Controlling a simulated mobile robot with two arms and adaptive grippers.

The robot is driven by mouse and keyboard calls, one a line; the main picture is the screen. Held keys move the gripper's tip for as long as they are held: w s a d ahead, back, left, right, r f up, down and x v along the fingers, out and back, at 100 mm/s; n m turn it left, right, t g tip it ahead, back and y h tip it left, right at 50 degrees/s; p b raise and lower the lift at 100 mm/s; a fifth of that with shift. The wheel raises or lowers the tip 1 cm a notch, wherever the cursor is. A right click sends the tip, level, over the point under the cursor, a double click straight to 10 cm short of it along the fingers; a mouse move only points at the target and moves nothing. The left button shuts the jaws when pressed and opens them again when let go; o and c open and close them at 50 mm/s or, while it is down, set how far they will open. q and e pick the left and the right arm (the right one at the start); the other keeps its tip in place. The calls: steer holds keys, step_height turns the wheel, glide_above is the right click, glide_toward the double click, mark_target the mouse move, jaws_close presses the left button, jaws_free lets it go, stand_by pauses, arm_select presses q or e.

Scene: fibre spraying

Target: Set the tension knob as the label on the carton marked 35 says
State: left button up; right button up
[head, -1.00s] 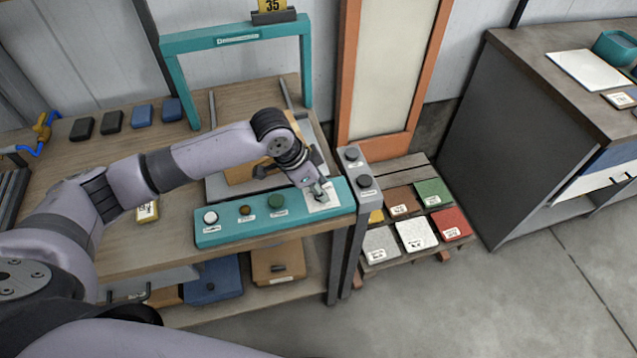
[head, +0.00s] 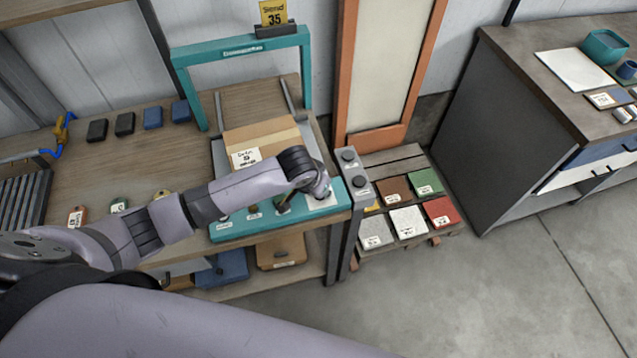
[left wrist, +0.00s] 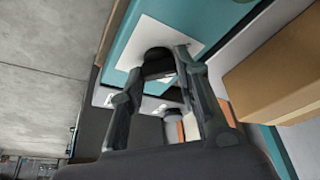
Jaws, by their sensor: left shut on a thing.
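A brown carton (head: 262,135) with a white label (head: 246,158) sits on the bench under the teal frame (head: 240,50); the label's print is too small to read surely. A yellow sign (head: 273,13) on the frame reads 35. The teal panel (head: 224,229) runs along the bench's front edge. My left gripper (head: 321,190) is at its right end, over a white plate (head: 322,204). In the left wrist view my left gripper (left wrist: 160,62) is shut on a dark knob (left wrist: 157,66) on the white plate (left wrist: 150,35). The knob's pointer is hidden. My right gripper is not in view.
A grey post with two dark knobs (head: 348,157) stands right beside the panel. Behind it a low pallet holds coloured sample tiles (head: 408,222). Small dark and blue blocks (head: 153,118) line the bench's back left. Open floor lies at lower right.

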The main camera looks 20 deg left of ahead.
arm_select(q)
steer(key=shift+n, duration=0.3)
steer(key=o, duration=1.2)
steer(key=shift+c, duration=0.2)
steer(key=shift+r, duration=0.1)
steer(key=d+v, duration=0.1)
steer(key=v, duration=1)
steer(key=shift+s+a+r, duration=0.3)
steer(key=shift+a+r, duration=0.05)
steer(key=shift+a, duration=0.1)
steer(key=shift+d, duration=0.1)
